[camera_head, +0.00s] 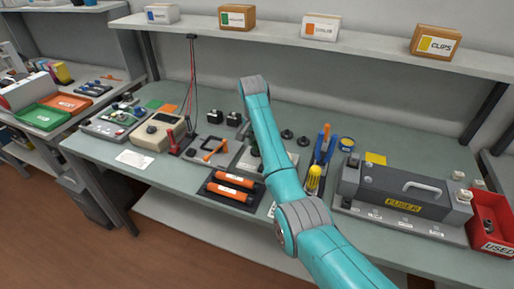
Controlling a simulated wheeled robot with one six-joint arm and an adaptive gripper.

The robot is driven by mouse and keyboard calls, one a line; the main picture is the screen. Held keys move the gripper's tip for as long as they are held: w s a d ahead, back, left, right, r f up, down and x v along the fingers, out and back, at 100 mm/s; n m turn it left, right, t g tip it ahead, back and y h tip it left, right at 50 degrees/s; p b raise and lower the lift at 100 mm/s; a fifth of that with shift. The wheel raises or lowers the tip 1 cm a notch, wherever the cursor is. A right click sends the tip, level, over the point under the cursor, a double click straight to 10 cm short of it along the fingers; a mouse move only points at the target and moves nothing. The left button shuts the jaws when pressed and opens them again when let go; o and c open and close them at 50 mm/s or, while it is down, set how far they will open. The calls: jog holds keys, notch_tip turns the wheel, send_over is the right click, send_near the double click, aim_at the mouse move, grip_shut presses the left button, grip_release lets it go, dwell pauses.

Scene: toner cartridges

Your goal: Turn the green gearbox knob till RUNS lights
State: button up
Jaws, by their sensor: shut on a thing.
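My teal arm reaches up across the middle of the bench, and its far end bends at a grey joint. My gripper is not visible; the arm hides whatever is behind it. I cannot make out a green gearbox knob or a lit RUNS lamp. A light grey plate (244,160) with dark parts shows partly beside the arm, and the arm covers the rest of it. Whether this is the gearbox, I cannot tell.
Left on the bench (86,146) are a beige meter (158,133) and a board with small parts (112,122). Two orange rollers (233,181) lie before the arm. Right are screwdrivers (322,150), a fuser unit (402,197) and a red bin (492,222). A shelf (275,38) runs above.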

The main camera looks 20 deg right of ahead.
jog(key=m, duration=0.3)
jog(key=m+g, duration=0.1)
jog(key=m, duration=0.3)
jog(key=shift+m+h, duration=0.3)
jog(key=o, duration=0.9)
